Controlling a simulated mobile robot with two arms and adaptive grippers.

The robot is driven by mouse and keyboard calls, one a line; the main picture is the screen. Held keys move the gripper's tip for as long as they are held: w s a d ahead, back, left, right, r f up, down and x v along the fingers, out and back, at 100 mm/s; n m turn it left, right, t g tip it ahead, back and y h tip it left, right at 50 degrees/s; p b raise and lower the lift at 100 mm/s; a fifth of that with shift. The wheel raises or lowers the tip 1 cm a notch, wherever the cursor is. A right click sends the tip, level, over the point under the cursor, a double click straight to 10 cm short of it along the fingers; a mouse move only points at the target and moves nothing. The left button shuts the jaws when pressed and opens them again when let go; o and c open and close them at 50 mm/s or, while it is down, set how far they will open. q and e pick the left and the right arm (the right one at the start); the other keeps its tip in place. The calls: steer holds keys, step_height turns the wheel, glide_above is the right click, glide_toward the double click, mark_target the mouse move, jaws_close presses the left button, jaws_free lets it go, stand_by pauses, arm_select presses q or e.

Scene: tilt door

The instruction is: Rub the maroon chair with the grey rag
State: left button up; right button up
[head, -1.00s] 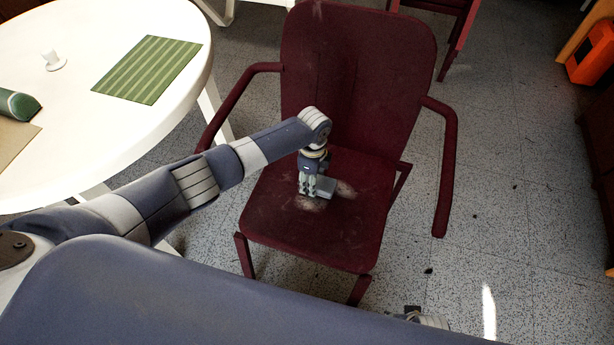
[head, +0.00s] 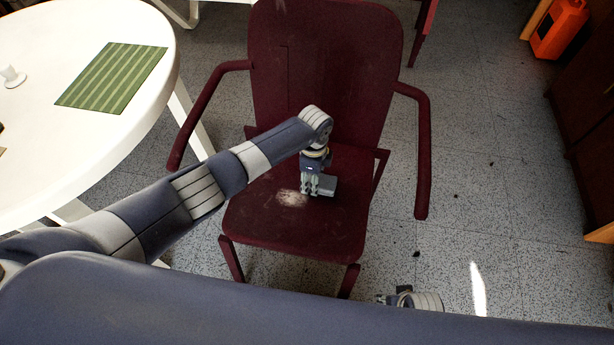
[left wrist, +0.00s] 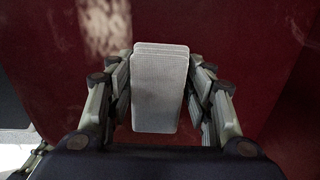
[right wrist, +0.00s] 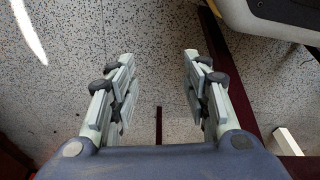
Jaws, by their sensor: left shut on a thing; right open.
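The maroon chair (head: 270,222) stands in the middle of the head view, with its seat, back and both armrests showing. A pale dusty patch (head: 291,198) lies on the seat, left of my left gripper (head: 318,190). That gripper points down at the seat and is shut on the grey rag (head: 329,184). The left wrist view shows the rag (left wrist: 160,90) as a flat pale block between the fingers, over the maroon seat; I cannot tell whether it touches. My right gripper (right wrist: 158,95) is open and empty above the speckled floor; part of it shows low in the head view (head: 392,298).
A white round table (head: 140,130) stands at the left with a green striped mat (head: 112,77) and a small white object (head: 12,76). An orange container (head: 560,28) and dark cabinet (head: 585,110) are at the right. The floor (head: 490,170) right of the chair is clear.

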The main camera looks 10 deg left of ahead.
mark_target(332, 182)
arm_select(q)
steer(key=shift+s+d+f, duration=0.1)
steer(key=shift+d, duration=0.8)
steer(key=shift+s+d+b, duration=0.1)
steer(key=shift+d+b, duration=0.35)
steer(key=shift+d, duration=1.45)
arm_select(e)
steer(key=shift+w+r, duration=0.3)
steer(key=shift+r, duration=0.55)
steer(key=shift+w+r, duration=0.3)
steer(key=shift+r, duration=0.55)
steer(key=shift+w+r, duration=0.3)
steer(key=shift+r, duration=0.55)
arm_select(q)
steer(key=shift+r, duration=0.25)
arm_select(e)
steer(key=shift+f, duration=0.1)
arm_select(q)
steer(key=shift+r+p, duration=2.85)
steer(key=shift+p, duration=0.05)
arm_select(e)
steer(key=s+d+f+g, duration=0.1)
steer(key=s+f, duration=1.2)
steer(key=f, duration=0.2)
steer(key=shift+d+f, duration=0.3)
arm_select(q)
steer(key=shift+r, duration=0.15)
